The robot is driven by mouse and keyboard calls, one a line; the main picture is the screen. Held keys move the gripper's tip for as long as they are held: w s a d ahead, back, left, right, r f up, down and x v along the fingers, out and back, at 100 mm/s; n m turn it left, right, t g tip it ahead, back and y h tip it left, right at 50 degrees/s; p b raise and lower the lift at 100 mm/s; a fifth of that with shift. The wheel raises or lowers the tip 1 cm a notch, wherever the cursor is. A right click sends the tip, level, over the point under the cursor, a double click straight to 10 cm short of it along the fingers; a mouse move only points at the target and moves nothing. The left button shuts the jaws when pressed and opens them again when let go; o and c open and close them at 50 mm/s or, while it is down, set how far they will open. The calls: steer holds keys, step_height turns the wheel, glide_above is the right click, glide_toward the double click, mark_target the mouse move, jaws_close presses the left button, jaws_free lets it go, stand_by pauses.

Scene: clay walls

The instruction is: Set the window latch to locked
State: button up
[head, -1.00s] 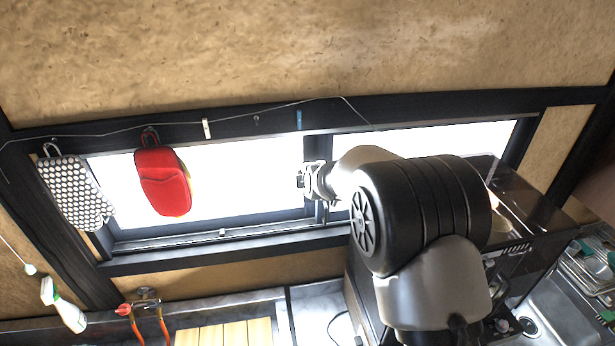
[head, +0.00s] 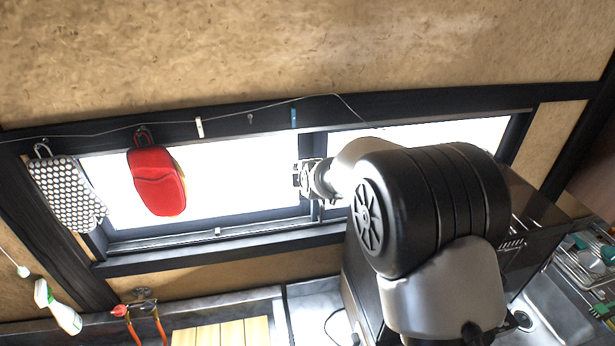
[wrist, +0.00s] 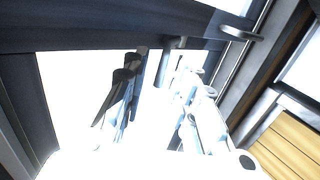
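My gripper (head: 303,178) is in front of the window's dark middle upright in the head view. In the wrist view its two fingers (wrist: 160,72) are washed out by glare but look apart, one dark, one pale. A small grey piece (wrist: 172,46) sticks out from the dark upright between the fingertips and may be the window latch. I cannot tell whether the fingers touch it or which way it is set. In the head view my gripper and arm cover that spot.
A red mitt (head: 158,180) and a dotted pot holder (head: 68,193) hang left of my gripper. A metal handle-like piece (wrist: 240,33) sits near the upright. A dark appliance (head: 530,215) stands at the right. A wooden board (head: 222,333) lies below the window.

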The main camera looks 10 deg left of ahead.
steer(key=v, duration=0.9)
steer(key=shift+s, duration=0.3)
steer(key=shift+d+r, duration=0.15)
steer(key=s+d+r+m+h, duration=0.1)
steer(key=s+d+r+m, duration=0.2)
steer(key=d, duration=0.3)
steer(key=s+d+r+m+h, duration=0.1)
steer(key=s+d+r+m, duration=0.2)
steer(key=s+d+m, duration=0.15)
steer(key=s+d+m+g+h, duration=0.1)
steer(key=s+d+m+g, duration=0.1)
steer(key=s+d+m, duration=0.85)
steer(key=s+d+m+g+h, duration=0.2)
steer(key=s+d+m, duration=0.35)
steer(key=s, duration=1.05)
steer(key=s+d+f+b, duration=0.1)
steer(key=f+b, duration=1.3)
steer(key=f, duration=0.1)
steer(key=s+d+f+g+b, duration=0.1)
steer(key=s+f+b, duration=0.1)
steer(key=f+b, duration=1.1)
step_height(320, 180, down, 2)
steer(key=shift+f+b, duration=0.2)
steer(key=shift+b, duration=0.2)
